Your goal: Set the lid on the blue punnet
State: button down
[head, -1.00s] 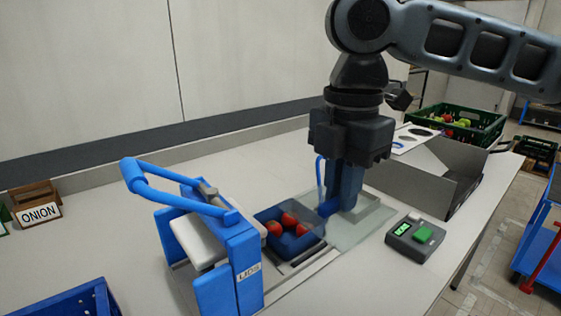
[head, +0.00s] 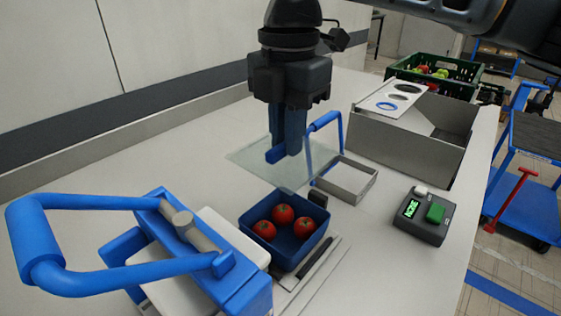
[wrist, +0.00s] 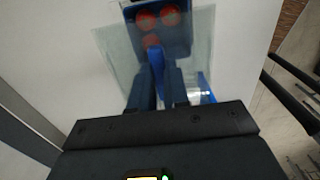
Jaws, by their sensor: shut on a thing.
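The blue punnet (head: 292,257) stands open on the bench and holds three red tomatoes (head: 283,214). My gripper (head: 284,157) is shut on the blue grip of the clear, flat lid (head: 250,155). The lid hangs roughly level above the bench, apart from the punnet, and appears just behind and above it in the head view. In the wrist view, the punnet (wrist: 180,43) and tomatoes show partly through or beyond the lid (wrist: 117,50). The lid's exact height over the punnet is hard to tell.
A blue press with a big handle (head: 95,203) stands close left of the punnet. A grey frame with a blue handle (head: 350,184) lies to the right. A control box with a green button (head: 434,213), a grey bin (head: 405,147) and a green crate (head: 437,75) stand farther right.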

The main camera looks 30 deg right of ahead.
jog(key=shift+f+b, duration=4.45)
jog(key=shift+f, duration=1.9)
jog(key=shift+d+p, duration=0.1)
jog(key=shift+p, duration=0.3)
jog(key=c, duration=0.6)
grip_release()
jog(key=shift+c, duration=0.2)
notch_tip(320, 180, up, 7)
jog(key=p, duration=0.7)
